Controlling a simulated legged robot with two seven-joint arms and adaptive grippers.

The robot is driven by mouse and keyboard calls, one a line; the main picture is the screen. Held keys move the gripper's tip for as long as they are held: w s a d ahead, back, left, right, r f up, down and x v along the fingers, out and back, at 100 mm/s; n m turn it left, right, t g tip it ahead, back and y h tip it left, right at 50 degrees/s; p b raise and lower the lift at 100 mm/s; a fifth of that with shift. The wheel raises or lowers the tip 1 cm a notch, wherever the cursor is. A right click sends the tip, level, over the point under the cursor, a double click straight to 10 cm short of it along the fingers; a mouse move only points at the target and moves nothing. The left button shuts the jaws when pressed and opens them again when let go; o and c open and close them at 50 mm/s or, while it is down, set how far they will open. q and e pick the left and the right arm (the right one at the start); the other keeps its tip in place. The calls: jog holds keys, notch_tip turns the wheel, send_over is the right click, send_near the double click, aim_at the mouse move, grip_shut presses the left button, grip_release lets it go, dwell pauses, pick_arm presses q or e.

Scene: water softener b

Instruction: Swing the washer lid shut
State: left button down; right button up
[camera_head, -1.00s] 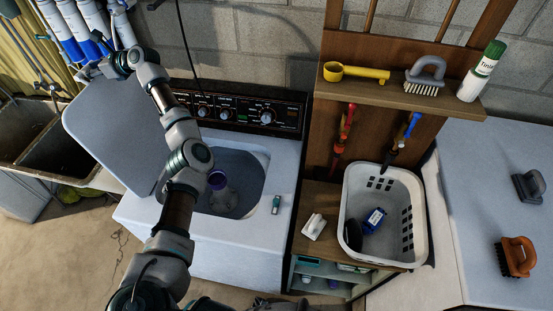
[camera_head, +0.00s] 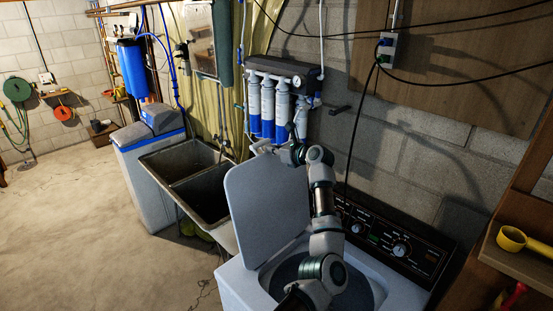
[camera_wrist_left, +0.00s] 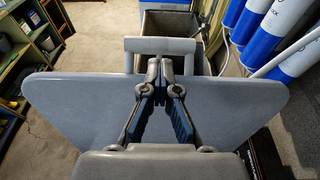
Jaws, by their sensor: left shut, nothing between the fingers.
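The washer lid (camera_head: 266,206) is a pale grey panel standing open and upright at the left side of the washer (camera_head: 243,287). The washer tub opening (camera_head: 360,290) is partly hidden by my left arm. My left gripper (camera_head: 270,149) is at the lid's top edge, small in the head view. In the left wrist view the closed fingers (camera_wrist_left: 162,68) lie over the lid (camera_wrist_left: 75,105), close to a grey U-shaped bar (camera_wrist_left: 160,45) at its top edge. They hold nothing; I cannot tell whether they touch the lid. My right gripper is out of view.
A sink (camera_head: 195,180) stands left of the lid. Blue and white filter cartridges (camera_head: 268,108) hang on the wall behind it. The control panel (camera_head: 395,245) runs along the washer's back. A wooden shelf (camera_head: 515,262) is at the right.

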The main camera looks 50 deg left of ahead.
pick_arm(q)
jog(key=f+b+v, duration=0.1)
jog(key=b+v, duration=0.1)
jog(key=v, duration=0.9)
jog(key=c, duration=1.9)
grip_release()
jog(key=shift+w+d, duration=0.1)
jog(key=shift+d, duration=0.1)
jog(key=o, duration=0.5)
jog(key=shift+a, duration=0.15)
jog(key=v, duration=1.1)
jog(key=shift+w+d, duration=0.2)
jog(key=shift+d, duration=0.05)
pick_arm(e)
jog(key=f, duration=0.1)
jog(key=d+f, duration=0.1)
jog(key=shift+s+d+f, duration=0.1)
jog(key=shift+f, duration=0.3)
pick_arm(q)
jog(key=shift+a, duration=0.1)
